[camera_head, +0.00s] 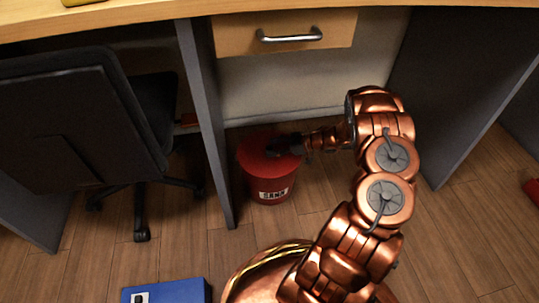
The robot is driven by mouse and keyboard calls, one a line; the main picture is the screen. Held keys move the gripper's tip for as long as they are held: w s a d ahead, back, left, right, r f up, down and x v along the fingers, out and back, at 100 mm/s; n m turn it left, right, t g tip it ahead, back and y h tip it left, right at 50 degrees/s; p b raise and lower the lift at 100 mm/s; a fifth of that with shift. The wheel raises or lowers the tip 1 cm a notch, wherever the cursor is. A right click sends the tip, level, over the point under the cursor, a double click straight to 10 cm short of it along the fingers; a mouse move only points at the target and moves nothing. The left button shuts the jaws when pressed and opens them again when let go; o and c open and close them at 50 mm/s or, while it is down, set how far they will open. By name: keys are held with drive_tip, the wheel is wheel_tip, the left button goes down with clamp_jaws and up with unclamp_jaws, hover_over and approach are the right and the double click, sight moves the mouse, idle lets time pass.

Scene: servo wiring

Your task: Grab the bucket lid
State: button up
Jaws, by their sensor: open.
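A red bucket (268,188) with a pale label stands upright on the wooden floor under the desk. Its red lid (256,153) is on top of it. My gripper (279,146), at the end of my copper arm, is over the right part of the lid and points left. It is open. The dark fingers hide part of the lid, and I cannot tell whether they touch it.
A grey desk panel (207,120) stands close to the bucket's left. A black office chair (80,120) is beyond it. Above are the desk top and a drawer (285,35) with a metal handle. A blue box (167,291) lies on the floor in front.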

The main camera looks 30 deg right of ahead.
clamp_jaws()
idle(0.5)
